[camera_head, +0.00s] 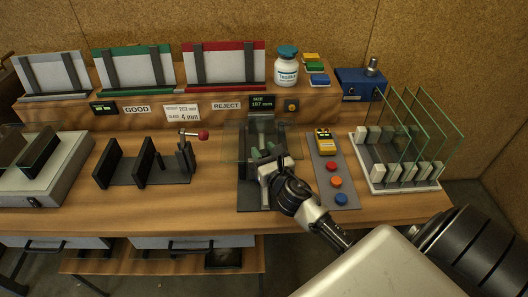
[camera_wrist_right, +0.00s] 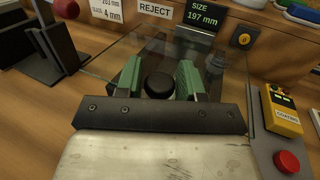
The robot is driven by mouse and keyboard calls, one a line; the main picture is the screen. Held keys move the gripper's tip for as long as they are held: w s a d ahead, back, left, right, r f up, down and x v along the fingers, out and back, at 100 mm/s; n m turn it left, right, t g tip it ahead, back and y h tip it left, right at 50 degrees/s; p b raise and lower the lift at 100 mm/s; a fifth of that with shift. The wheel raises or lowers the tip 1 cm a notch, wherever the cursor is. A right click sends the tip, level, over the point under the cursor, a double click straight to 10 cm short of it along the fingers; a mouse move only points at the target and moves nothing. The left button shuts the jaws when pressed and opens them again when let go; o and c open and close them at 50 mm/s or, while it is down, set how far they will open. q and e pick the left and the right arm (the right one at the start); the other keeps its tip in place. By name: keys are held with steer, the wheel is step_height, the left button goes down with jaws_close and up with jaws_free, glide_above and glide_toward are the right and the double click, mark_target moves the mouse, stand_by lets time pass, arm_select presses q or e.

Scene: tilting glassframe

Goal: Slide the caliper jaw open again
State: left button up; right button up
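The caliper (camera_head: 262,128) is a dark gauge bed at the middle of the bench, and a clear glass pane (camera_head: 238,148) lies over it. Its size display (camera_wrist_right: 202,15) reads 197 mm in the right wrist view. A round black knob (camera_wrist_right: 159,85) stands between the green fingertips of my right gripper (camera_wrist_right: 159,72). These fingers are apart, with a narrow gap visible on each side of the knob. In the head view my right gripper (camera_head: 264,154) is over the caliper and hides its near part and the knob. My left gripper is out of view.
A grey panel with coloured buttons (camera_head: 334,182) and a yellow coating meter (camera_head: 325,141) is just right of the caliper. Further right, a white rack (camera_head: 372,178) holds upright glass panes. A black stand with a red-knobbed lever (camera_head: 203,135) is to the left.

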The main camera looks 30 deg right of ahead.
jaws_close()
steer(key=s+a, duration=0.3)
steer(key=s, duration=0.2)
steer(key=shift+s+a, duration=0.25)
steer(key=shift+s, duration=0.15)
steer(key=shift+o, duration=1.7)
jaws_free()
